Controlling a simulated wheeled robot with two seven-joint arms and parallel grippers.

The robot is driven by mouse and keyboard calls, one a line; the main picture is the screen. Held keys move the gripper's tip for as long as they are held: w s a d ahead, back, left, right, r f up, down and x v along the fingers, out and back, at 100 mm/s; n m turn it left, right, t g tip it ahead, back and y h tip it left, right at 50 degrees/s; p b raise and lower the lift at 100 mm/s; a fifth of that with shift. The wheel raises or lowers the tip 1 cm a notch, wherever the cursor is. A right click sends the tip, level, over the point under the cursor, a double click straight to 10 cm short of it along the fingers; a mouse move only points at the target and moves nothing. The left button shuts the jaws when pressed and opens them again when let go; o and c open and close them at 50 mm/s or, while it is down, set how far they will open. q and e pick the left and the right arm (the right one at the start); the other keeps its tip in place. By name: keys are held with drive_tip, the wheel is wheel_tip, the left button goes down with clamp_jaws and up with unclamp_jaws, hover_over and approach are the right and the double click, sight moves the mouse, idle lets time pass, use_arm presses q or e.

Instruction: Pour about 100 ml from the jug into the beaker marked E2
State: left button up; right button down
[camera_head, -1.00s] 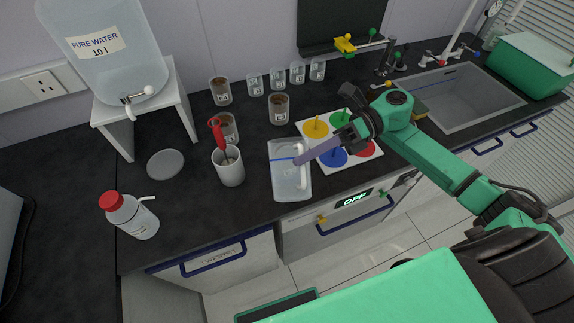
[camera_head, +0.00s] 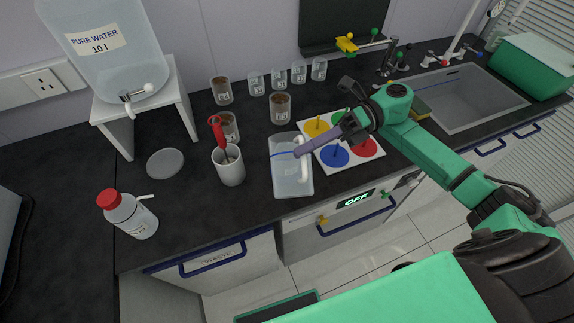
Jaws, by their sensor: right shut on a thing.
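The jug (camera_head: 283,178) is a clear, translucent vessel with a white handle and a blue line near its upper part. It appears upright at the front of the dark worktop. My right gripper (camera_head: 301,152) is shut on the jug's handle; its fingers partly cover it. I cannot tell whether the jug's base touches the worktop. Several small clear beakers (camera_head: 298,74) stand in a row near the wall. Their marks are too small to read, so I cannot tell which is E2. My left gripper is not in view.
Brown-filled beakers (camera_head: 280,109) stand behind the jug. A white mug (camera_head: 230,172) with a red-handled tool is left of it. A colored-disc board (camera_head: 372,138) lies right, partly under my arm. A water tank (camera_head: 107,70), red-capped bottle (camera_head: 135,217) and sink (camera_head: 465,98) are farther out.

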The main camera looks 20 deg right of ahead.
drive_tip(key=shift+w, duration=0.25)
drive_tip(key=shift+r, duration=0.1)
drive_tip(key=shift+w+r+m+b, duration=0.15)
drive_tip(key=shift+m+b, duration=0.15)
idle(0.8)
drive_tip(key=shift+w+y+b, duration=0.1)
drive_tip(key=shift+y+b, duration=0.2)
idle(0.7)
drive_tip(key=shift+w+r+b, duration=0.1)
drive_tip(key=shift+b, duration=0.2)
